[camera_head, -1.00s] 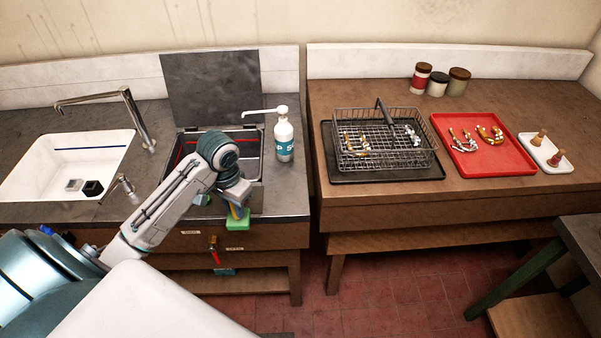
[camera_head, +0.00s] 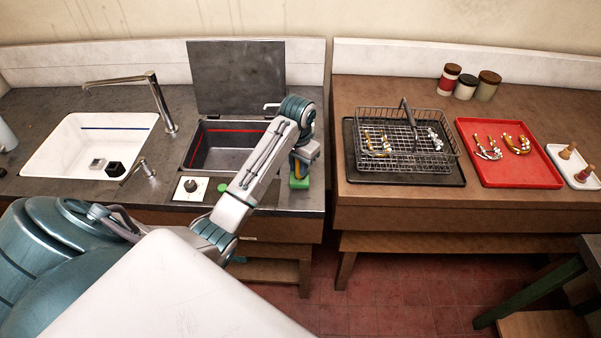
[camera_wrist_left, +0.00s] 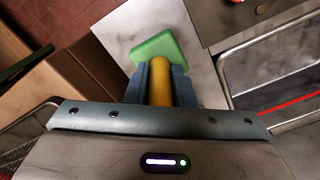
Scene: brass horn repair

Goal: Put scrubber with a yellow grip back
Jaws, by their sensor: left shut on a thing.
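The scrubber has a yellow grip (camera_wrist_left: 161,82) and a green pad (camera_wrist_left: 159,47). My left gripper (camera_wrist_left: 160,80) is shut on the yellow grip, with a finger on each side, in the left wrist view. In the head view my left gripper (camera_head: 302,162) holds the scrubber over the right part of the grey counter, right of the basin. The green pad (camera_head: 299,182) hangs lowest, near the counter's front edge. I cannot tell whether it touches the counter. My right gripper is not in view.
An open metal basin (camera_head: 228,158) with a raised lid (camera_head: 237,78) sits left of the scrubber. A white sink (camera_head: 85,150) and faucets are further left. Across a gap, a wire basket (camera_head: 450,160) and a red tray (camera_head: 508,180) stand on the wooden table.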

